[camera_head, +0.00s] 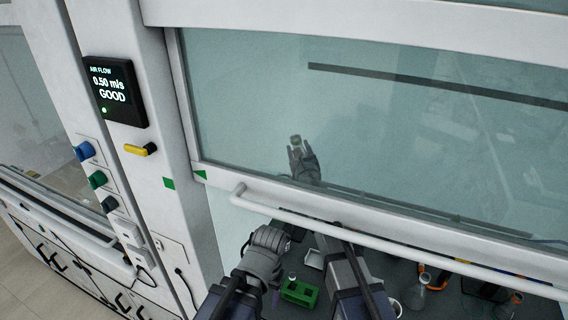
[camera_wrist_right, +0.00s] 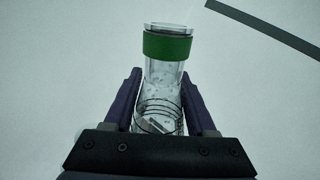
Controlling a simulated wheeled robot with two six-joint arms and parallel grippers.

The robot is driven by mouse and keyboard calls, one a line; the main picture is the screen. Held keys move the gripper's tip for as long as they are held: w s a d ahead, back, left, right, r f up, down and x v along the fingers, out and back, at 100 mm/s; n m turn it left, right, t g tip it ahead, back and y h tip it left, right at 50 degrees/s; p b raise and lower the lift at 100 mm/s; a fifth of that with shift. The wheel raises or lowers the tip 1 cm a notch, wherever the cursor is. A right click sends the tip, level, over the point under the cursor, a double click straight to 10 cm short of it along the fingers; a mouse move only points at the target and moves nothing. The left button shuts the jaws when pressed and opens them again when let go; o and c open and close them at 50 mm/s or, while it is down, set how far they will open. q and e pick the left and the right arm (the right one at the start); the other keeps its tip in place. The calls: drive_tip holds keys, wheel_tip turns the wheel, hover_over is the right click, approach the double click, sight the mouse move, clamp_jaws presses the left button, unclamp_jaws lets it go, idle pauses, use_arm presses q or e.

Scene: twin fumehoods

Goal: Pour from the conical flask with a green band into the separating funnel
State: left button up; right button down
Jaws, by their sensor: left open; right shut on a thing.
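The conical flask with a green band (camera_wrist_right: 160,75) fills the middle of the right wrist view. It is clear glass, with the green band around its neck. My right gripper (camera_wrist_right: 160,110) is shut on it, one finger on each side. In the head view my right gripper (camera_head: 302,160) is raised behind the sash glass, and a small part of the flask (camera_head: 296,140) shows at its fingertips. My left gripper (camera_head: 266,250) is open, low at the hood opening, seen mostly from behind. I cannot pick out the separating funnel in either view.
The sash (camera_head: 380,130) with its white handle rail (camera_head: 400,245) hangs over the opening. Below are a green rack (camera_head: 300,293), a white tray (camera_head: 315,259), a white cup (camera_head: 396,304) and an orange-banded flask (camera_head: 417,293). The hood's left post (camera_head: 150,190) stands close to my left arm.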

drive_tip(key=shift+d+m, duration=0.35)
drive_tip(key=shift+m, duration=0.85)
drive_tip(key=shift+r, duration=0.1)
wheel_tip(320, 180, up, 3)
drive_tip(key=p, duration=0.3)
drive_tip(key=shift+m, duration=0.4)
drive_tip(key=shift+w, duration=0.1)
drive_tip(key=shift+d, duration=0.1)
